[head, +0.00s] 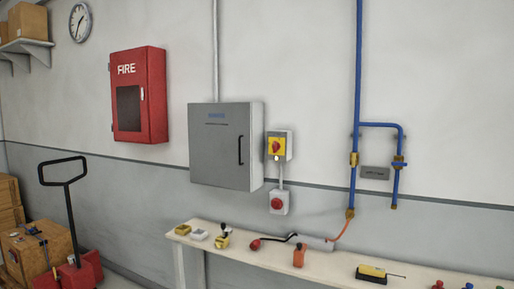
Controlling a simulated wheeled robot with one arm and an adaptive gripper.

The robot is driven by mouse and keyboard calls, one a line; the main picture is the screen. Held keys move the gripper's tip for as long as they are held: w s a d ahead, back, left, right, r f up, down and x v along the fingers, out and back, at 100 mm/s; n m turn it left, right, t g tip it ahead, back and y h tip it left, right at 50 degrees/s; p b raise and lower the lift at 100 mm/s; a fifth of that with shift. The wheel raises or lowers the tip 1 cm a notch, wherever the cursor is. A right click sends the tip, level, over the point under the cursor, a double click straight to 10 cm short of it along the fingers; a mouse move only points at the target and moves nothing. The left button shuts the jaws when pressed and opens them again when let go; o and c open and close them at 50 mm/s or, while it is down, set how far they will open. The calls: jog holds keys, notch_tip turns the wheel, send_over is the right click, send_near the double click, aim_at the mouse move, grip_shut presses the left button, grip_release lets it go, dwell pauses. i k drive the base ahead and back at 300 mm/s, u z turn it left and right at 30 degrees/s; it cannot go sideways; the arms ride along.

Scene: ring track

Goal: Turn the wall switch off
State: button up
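A wall switch (276,147) with a red knob on a yellow plate is mounted on the wall, just right of a grey electrical cabinet (212,150). The angle of its knob is too small to read surely. A small bright spot shows just below the knob. A conduit runs down from it to a second grey box with a round red knob or button (277,203). My gripper is not in the head view.
A long pale workbench (262,262) stands below the switch, carrying small tools, a cable and an orange block (299,257). Blue pipes (357,90) run down the wall at right. A red fire cabinet (139,96) hangs left; a red pallet jack (76,273) stands lower left.

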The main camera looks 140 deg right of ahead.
aim_at(275, 146)
jog(key=u, duration=5.8)
jog(key=i, duration=1.85)
jog(key=u, duration=0.5)
